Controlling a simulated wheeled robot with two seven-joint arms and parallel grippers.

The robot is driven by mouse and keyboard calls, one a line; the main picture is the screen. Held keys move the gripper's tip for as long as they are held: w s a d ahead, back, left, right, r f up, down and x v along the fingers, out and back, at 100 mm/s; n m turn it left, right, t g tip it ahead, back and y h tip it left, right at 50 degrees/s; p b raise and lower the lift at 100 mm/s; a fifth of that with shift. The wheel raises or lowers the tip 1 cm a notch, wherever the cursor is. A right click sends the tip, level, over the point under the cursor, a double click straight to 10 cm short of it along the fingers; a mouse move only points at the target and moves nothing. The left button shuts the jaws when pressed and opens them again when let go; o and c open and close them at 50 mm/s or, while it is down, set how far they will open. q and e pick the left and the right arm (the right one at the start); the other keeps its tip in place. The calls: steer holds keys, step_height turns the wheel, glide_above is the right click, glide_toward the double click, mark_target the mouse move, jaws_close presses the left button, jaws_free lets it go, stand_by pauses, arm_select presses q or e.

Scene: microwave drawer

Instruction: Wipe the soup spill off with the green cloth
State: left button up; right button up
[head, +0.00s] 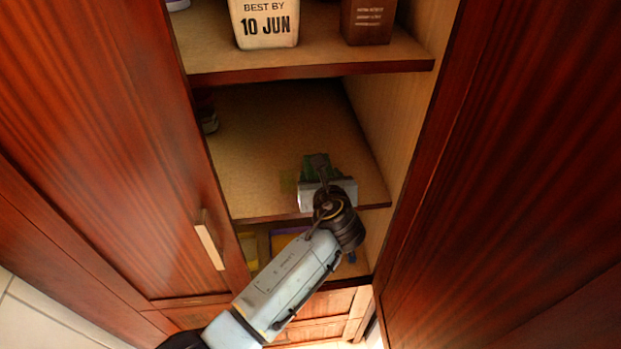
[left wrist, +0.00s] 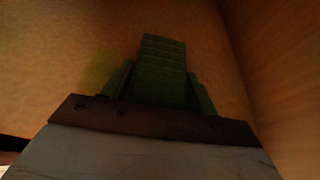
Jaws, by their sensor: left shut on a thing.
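The green cloth (head: 307,170) is on the middle shelf (head: 265,130) of the open cabinet, near its front right part. My left gripper (head: 321,165) reaches in from below and is shut on the cloth, partly covering it. In the left wrist view the dark green cloth (left wrist: 163,70) stands out ahead of the gripper, low over the shelf. A faint yellow-green soup spill (head: 288,180) shows just left of the cloth. It also shows in the left wrist view (left wrist: 98,70), beside the cloth. Any spill under the cloth is hidden. My right gripper is not in view.
The cabinet's right side wall (head: 392,130) is close to the gripper. The upper shelf holds a cream container (head: 265,24) and a brown one (head: 368,20). A dark jar (head: 208,115) stands at the middle shelf's left. Open doors flank both sides (head: 95,150); the middle shelf's centre is clear.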

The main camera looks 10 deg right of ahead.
arm_select(q)
steer(key=shift+d, duration=0.55)
